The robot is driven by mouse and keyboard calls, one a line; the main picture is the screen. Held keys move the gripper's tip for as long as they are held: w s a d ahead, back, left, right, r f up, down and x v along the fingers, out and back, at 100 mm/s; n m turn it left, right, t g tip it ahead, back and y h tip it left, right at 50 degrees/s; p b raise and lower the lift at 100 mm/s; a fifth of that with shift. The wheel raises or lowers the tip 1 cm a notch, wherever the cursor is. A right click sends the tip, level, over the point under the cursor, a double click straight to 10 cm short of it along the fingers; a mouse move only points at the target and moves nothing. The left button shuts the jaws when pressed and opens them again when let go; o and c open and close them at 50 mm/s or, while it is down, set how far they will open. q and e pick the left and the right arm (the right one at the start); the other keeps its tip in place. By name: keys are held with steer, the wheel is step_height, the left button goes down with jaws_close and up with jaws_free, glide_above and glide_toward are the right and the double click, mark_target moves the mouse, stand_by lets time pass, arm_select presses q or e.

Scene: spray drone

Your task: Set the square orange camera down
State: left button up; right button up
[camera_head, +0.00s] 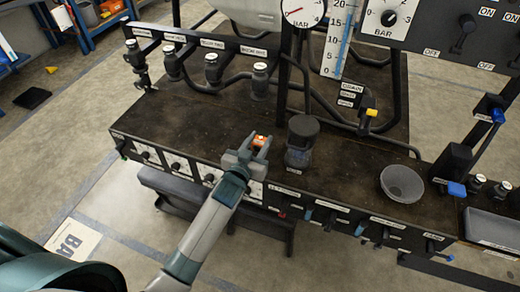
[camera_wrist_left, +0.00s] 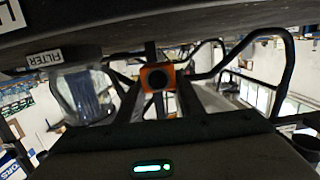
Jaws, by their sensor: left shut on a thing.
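The square orange camera (camera_head: 261,140) is small and sits between the fingertips of my left gripper (camera_head: 257,144), over the front part of the dark workbench (camera_head: 205,125). The left wrist view shows the camera's orange square face with a round black lens (camera_wrist_left: 157,78) between the two fingers. My left gripper is shut on it. The fingers hide its sides, and I cannot tell whether it touches the bench top. My right gripper is not in view.
A clear filter jar with a dark lid (camera_head: 302,140) stands close to the right of the gripper. A grey bowl (camera_head: 402,183) is further right. Pipes and valves (camera_head: 212,70) run along the back. The bench top left of the gripper is mostly bare.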

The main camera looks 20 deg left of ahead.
mark_target(259, 149)
arm_select(q)
step_height(259, 149, down, 3)
steer(key=shift+r, duration=0.1)
steer(key=shift+f, duration=0.45)
steer(key=shift+f+b, duration=0.2)
steer(key=shift+b, duration=0.1)
steer(key=o, duration=1.1)
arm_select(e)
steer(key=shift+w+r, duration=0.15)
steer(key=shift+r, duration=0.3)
arm_select(q)
steer(key=shift+r, duration=0.15)
